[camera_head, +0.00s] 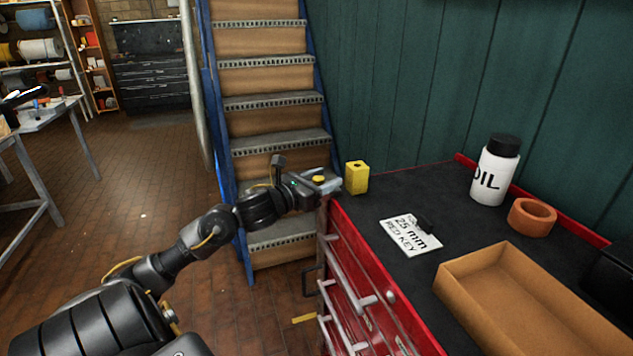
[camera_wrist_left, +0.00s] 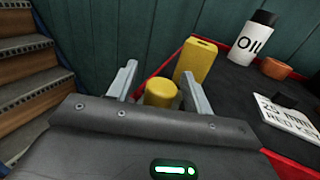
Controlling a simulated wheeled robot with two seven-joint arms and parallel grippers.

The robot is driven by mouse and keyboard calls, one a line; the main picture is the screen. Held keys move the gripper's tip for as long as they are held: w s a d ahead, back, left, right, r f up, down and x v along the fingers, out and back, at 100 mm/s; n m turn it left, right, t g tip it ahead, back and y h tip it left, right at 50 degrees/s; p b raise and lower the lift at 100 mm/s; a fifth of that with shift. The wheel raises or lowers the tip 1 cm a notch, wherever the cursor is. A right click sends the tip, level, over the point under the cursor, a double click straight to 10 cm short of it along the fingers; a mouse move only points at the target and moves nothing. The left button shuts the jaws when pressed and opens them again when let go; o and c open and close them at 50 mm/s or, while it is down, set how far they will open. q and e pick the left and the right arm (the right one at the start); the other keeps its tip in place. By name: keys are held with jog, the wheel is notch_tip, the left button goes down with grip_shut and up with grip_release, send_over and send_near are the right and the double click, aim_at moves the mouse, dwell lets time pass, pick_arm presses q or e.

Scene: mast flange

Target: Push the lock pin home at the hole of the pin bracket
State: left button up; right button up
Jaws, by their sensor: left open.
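A yellow upright block with a small dark hole in its top (camera_head: 357,178) stands at the far left corner of the cabinet top; I take it for the pin bracket. It also shows in the left wrist view (camera_wrist_left: 196,61). A round yellow knob (camera_wrist_left: 160,93), which looks like the lock pin's head, sits between the fingers of my left gripper (camera_wrist_left: 160,76). It shows in the head view too (camera_head: 319,178). The fingers are open, one on each side of the knob, just left of the block. The knob's lower part is hidden. My right gripper is out of view.
The red cabinet's dark top (camera_head: 375,215) holds a label card (camera_head: 410,236), a white oil bottle (camera_head: 495,172), an orange ring (camera_head: 531,217) and a brown tray (camera_head: 449,285). A green wall stands behind. Stairs (camera_head: 270,106) rise beyond my left arm.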

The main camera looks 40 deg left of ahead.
pick_arm(q)
jog(key=shift+s+f, duration=0.1)
jog(key=shift+s, duration=0.25)
jog(key=s+b, duration=0.1)
jog(key=s, duration=0.9)
jog(key=shift+a+b, duration=0.35)
jog(key=shift+a, duration=0.1)
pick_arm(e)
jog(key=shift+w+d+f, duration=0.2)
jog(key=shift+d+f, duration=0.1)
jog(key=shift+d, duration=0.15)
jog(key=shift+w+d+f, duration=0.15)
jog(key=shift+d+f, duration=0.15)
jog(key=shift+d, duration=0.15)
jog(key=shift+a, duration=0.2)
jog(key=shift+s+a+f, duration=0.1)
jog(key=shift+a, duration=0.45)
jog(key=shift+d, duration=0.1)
